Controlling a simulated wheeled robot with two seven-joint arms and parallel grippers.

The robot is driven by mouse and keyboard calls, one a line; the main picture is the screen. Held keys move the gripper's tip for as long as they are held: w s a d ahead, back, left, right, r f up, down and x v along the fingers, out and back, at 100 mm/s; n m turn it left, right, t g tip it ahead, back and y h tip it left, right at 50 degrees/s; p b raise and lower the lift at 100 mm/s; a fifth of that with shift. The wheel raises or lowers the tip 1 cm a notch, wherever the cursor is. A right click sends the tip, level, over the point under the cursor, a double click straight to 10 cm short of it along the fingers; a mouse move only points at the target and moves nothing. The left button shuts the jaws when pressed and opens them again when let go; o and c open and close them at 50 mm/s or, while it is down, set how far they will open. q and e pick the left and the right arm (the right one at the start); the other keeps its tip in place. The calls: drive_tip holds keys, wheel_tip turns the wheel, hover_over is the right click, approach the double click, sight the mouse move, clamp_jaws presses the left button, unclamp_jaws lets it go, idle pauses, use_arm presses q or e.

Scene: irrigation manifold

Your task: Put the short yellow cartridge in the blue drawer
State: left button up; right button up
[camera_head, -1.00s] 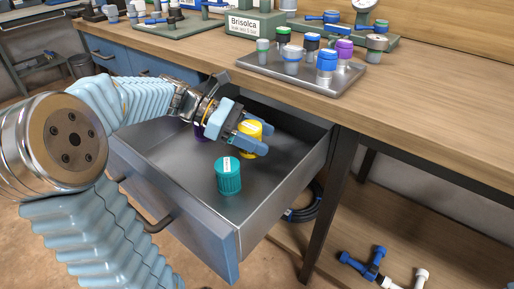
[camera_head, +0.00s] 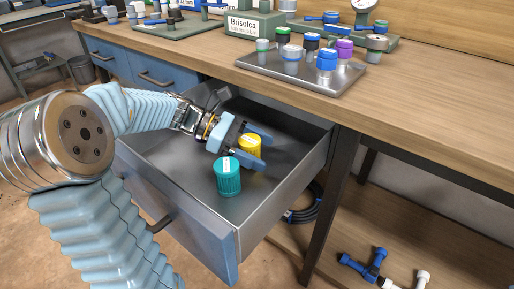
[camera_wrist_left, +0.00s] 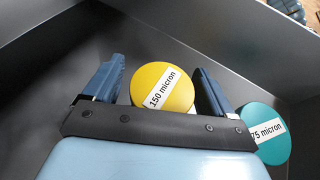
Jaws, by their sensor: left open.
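The short yellow cartridge (camera_head: 250,145) is inside the open blue drawer (camera_head: 205,245). In the left wrist view its round yellow top (camera_wrist_left: 163,88) reads "150 micron". My left gripper (camera_head: 255,149) is down in the drawer, open, with one blue finger on each side of the yellow cartridge; in the left wrist view gaps show beside it. A teal cartridge (camera_head: 228,177) stands in the drawer close to the gripper, and its top (camera_wrist_left: 263,134) reads "75 micron" in the left wrist view. My right gripper is not in view.
A metal tray (camera_head: 300,78) with several coloured-cap cartridges stands on the wooden bench (camera_head: 420,90) above the drawer. A green Brisolca box (camera_head: 255,25) is behind it. Blue and white pipe fittings (camera_head: 375,262) lie on the lower shelf. The drawer's front right floor is clear.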

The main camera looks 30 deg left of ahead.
use_arm(q)
drive_tip(key=shift+a+r, duration=0.15)
drive_tip(key=shift+r, duration=0.05)
drive_tip(key=p+v, duration=0.1)
drive_tip(key=v, duration=1)
drive_tip(key=shift+s+a+r, duration=0.1)
drive_tip(key=shift+s+a, duration=0.1)
drive_tip(key=shift+a, duration=0.1)
